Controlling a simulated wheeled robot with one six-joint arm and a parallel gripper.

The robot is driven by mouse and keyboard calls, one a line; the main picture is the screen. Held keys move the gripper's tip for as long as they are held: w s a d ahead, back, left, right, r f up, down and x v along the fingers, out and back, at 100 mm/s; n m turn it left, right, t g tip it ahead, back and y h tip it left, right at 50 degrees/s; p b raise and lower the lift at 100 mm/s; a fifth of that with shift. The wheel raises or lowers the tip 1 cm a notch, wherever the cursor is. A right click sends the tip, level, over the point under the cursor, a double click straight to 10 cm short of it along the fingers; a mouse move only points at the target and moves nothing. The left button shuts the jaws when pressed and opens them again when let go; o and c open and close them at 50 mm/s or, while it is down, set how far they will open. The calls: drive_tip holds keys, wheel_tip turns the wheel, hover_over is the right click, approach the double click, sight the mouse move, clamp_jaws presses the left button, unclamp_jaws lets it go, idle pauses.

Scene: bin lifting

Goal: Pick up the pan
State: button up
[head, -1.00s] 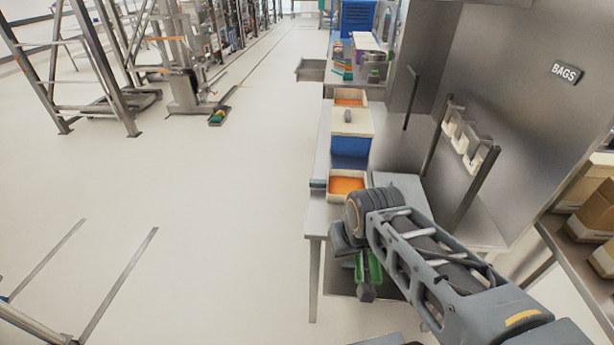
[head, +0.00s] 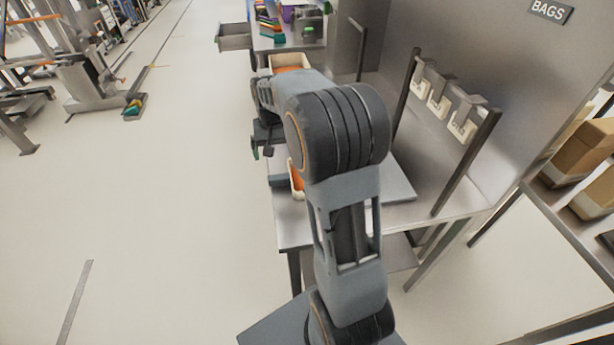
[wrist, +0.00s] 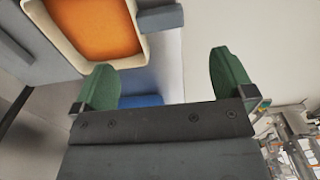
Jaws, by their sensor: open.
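No object is plainly a pan; the likeliest is a cream, shallow, rectangular container with an orange inside. One such container (head: 296,180) sits on the steel bench, mostly hidden behind my arm in the head view. A cream-rimmed orange container (wrist: 98,25), probably this one, shows at the upper left in the wrist view, with a grey block at its side. My gripper (wrist: 164,82) has two green fingers spread wide with nothing between them. In the head view my gripper (head: 261,150) hangs at the bench's left edge, apart from the container as far as I can see.
A second cream container (head: 290,61) stands farther back on the bench. A rack with white holders (head: 445,105) and a steel wall bound the right. Shelves with cardboard boxes (head: 570,150) are at the far right. Open floor lies to the left.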

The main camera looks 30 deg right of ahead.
hover_over(279, 177)
wheel_tip(279, 177, down, 6)
drive_tip(key=shift+s+a, duration=0.1)
drive_tip(key=shift+a, duration=0.05)
drive_tip(key=shift+d+f, duration=0.2)
drive_tip(key=shift+f, duration=2.55)
drive_tip(key=c, duration=0.9)
